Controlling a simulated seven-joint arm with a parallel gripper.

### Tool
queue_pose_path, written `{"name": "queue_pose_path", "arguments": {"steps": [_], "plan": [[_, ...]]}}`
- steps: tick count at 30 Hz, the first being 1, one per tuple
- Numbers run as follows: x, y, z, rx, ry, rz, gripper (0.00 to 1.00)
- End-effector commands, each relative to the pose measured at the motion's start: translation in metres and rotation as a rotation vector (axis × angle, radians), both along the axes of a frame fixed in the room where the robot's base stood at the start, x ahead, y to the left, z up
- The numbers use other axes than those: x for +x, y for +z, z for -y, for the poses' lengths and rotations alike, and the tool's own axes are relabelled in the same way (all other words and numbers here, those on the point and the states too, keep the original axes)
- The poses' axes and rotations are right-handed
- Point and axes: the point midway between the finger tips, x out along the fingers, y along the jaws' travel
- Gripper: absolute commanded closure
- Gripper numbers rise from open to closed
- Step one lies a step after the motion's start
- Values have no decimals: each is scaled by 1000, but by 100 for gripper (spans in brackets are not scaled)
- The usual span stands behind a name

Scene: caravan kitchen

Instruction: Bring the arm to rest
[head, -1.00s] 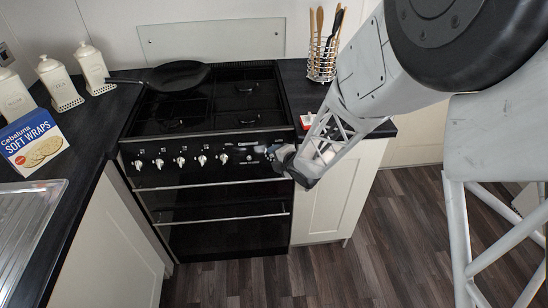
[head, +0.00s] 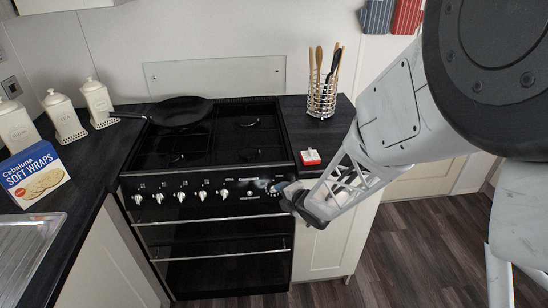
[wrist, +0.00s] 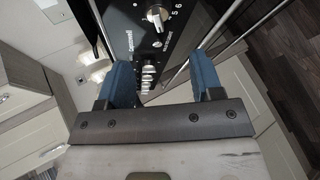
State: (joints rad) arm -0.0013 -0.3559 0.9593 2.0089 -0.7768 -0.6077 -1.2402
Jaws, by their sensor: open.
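My gripper (head: 282,188) is in front of the right end of the cooker's control panel, near the last knob. In the wrist view its two blue fingers (wrist: 163,82) stand apart with nothing between them. Beyond them the black panel with its silver knobs (wrist: 157,15) shows. I cannot tell whether a finger touches the panel. My arm comes in from the right side of the head view, above the floor and in front of the right-hand cupboard.
The black cooker (head: 215,220) holds a black pan (head: 180,111) at its back left. A red and white box (head: 311,158) and a utensil rack (head: 322,98) stand on the right worktop. A wraps box (head: 34,178) and canisters (head: 97,103) stand left. Floor (head: 425,235) is clear.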

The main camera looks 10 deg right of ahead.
Motion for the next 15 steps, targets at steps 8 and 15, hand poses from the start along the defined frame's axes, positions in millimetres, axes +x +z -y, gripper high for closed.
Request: {"name": "queue_pose_path", "arguments": {"steps": [8, 15], "plan": [[0, 12, 6, 11, -51, -24, 40], [-9, 57, 31, 79, -277, -130, 40]]}}
